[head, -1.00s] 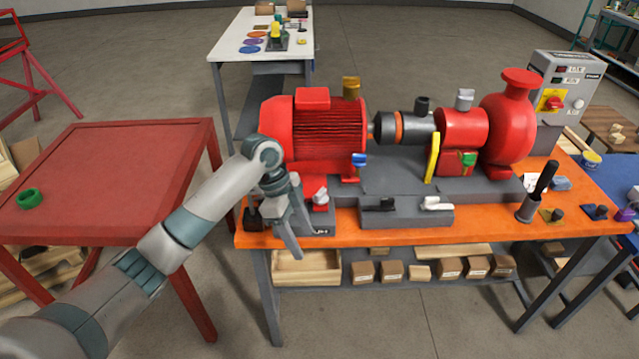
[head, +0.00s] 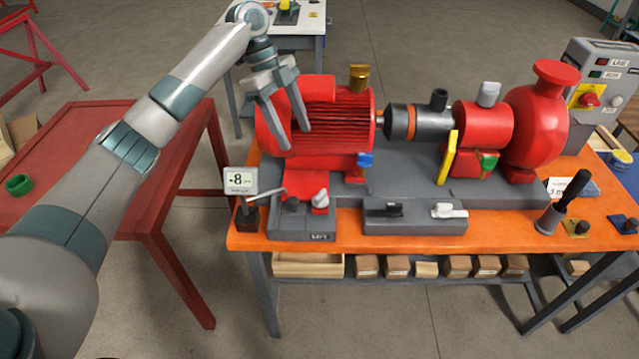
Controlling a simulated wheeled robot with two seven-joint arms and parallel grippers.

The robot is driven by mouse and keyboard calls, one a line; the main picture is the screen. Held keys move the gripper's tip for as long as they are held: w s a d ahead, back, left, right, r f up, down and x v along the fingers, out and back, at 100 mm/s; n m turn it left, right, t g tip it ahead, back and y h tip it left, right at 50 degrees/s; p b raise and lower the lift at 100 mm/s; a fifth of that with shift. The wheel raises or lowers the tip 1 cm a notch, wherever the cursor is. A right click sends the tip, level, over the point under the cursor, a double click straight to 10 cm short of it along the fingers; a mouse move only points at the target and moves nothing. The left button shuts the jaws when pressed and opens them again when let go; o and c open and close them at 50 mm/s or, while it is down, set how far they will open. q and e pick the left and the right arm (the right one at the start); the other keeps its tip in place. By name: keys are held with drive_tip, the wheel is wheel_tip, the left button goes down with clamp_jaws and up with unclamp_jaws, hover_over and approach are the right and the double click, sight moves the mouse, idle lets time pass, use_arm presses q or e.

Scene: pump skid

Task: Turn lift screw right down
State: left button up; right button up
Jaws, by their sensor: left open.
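A grey block (head: 318,230) with a small label, which seems to read LIFT, sits at the front left of the orange bench. I cannot tell for sure which part is the right lift screw. The red motor (head: 335,125) stands behind the block. My left gripper (head: 295,140) is open and empty, its fingers pointing down in front of the motor's left part, above the block. My right gripper is out of view.
A small display (head: 240,180) reading about -8 stands at the bench's left end. A second grey block (head: 415,225) bears a black and a white lever. The pump (head: 540,120), a yellow lever (head: 447,158) and a cup with a dark-handled tool (head: 550,218) stand farther right.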

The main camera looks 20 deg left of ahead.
use_arm(q)
drive_tip(key=p, duration=0.6)
approach(320, 193)
drive_tip(key=x, duration=0.7)
drive_tip(key=shift+s+d, duration=0.1)
drive_tip(key=shift+d+f+p, duration=0.2)
drive_tip(key=shift+f+p, duration=0.1)
drive_tip(key=shift+f, duration=0.4)
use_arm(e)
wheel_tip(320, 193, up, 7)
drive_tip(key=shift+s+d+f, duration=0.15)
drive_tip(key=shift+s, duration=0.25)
use_arm(q)
drive_tip(key=shift+c, duration=0.3)
drive_tip(key=c, duration=1)
